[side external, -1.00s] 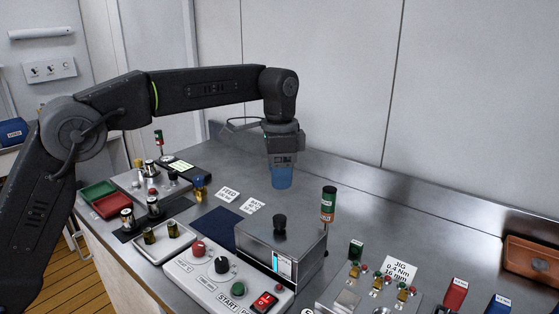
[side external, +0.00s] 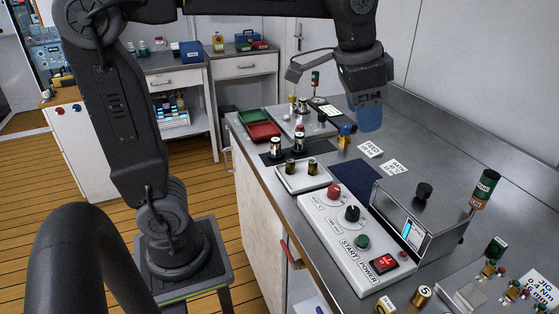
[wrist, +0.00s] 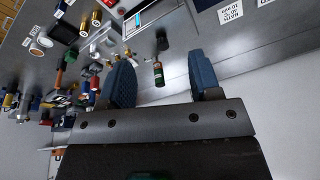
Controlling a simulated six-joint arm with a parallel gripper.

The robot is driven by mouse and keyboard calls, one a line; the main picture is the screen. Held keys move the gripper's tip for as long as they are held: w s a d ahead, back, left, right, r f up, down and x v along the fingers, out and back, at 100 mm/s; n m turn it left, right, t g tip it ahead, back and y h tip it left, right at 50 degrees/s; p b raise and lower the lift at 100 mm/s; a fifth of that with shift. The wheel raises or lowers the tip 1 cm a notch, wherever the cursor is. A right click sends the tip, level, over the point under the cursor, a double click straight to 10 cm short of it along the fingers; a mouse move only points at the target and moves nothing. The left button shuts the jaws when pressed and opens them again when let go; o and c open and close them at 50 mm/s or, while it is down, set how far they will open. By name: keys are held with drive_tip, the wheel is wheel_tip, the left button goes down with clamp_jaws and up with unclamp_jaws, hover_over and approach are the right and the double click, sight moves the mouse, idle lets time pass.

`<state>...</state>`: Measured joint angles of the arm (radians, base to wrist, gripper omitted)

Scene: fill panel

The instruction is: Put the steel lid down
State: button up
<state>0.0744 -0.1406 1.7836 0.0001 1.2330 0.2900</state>
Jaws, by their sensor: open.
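The steel lid (side external: 440,205) with its black knob (side external: 424,191) sits on top of the steel box behind the control panel. It looks level. My gripper (side external: 370,118) is in the air behind and to the left of the box, clear of the lid. In the wrist view, the two blue fingers of my gripper (wrist: 162,80) stand apart with nothing held between them. I cannot make out the lid clearly in the wrist view.
The control panel (side external: 352,238) has knobs and a red power switch. A dark blue mat (side external: 357,178) lies bare left of the box. A red and green beacon (side external: 484,188) stands by the box. Green and red trays (side external: 263,132) stand farther left.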

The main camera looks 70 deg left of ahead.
drive_tip(key=s+a+f+n+t, duration=0.1)
drive_tip(key=s+f+n, duration=0.1)
drive_tip(key=s+f, duration=0.2)
drive_tip(key=s+a+f+n+t, duration=0.1)
drive_tip(key=s+f, duration=0.3)
drive_tip(key=s, duration=0.6)
drive_tip(key=shift+a+f+n+t, duration=0.3)
drive_tip(key=shift+f+n, duration=0.1)
drive_tip(key=shift+n, duration=0.2)
idle(0.7)
